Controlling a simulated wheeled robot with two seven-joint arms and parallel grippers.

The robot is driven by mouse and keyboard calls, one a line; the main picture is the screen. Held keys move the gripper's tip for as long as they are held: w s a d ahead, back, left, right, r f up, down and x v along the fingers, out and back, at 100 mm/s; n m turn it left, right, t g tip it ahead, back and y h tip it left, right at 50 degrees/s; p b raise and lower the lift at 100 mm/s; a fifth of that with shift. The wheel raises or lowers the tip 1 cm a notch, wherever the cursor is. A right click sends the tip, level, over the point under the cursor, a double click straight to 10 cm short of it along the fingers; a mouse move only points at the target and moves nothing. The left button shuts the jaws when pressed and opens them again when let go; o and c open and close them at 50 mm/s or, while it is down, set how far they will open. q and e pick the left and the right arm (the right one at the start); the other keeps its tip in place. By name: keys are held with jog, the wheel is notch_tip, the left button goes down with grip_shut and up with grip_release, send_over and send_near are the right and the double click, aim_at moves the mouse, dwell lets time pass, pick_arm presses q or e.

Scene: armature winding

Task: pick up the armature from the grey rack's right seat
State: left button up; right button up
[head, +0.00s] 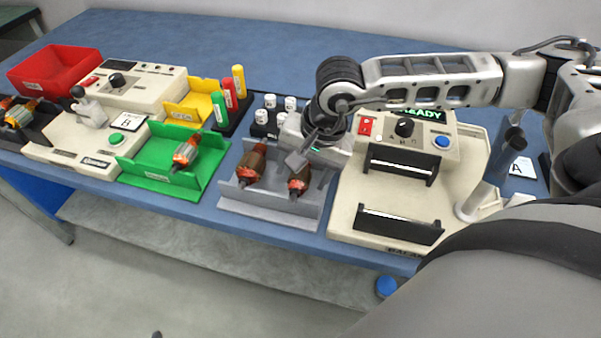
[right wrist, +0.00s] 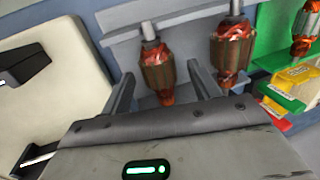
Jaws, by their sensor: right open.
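The grey rack (head: 268,210) stands at the front of the blue table and holds two copper-and-orange armatures. The right-seat armature (head: 299,180) is partly hidden under my right gripper (head: 306,150); the left-seat armature (head: 251,165) is in plain sight. In the right wrist view, the right-seat armature (right wrist: 158,72) lies between the two spread fingers of my right gripper (right wrist: 163,85), with its shaft end pointing up the picture. The fingers are open, and I cannot tell whether they touch it. The other armature (right wrist: 232,48) is to the right, outside the fingers. My left gripper is out of view.
A beige machine with a READY display (head: 425,116) stands close to the right of the rack. A green tray (head: 165,178) with another armature is on its left. White-capped cylinders (head: 268,115) stand behind the rack. A red bin (head: 55,70) is far left.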

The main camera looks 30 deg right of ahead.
jog(key=c, duration=1.2)
jog(key=shift+r, duration=0.1)
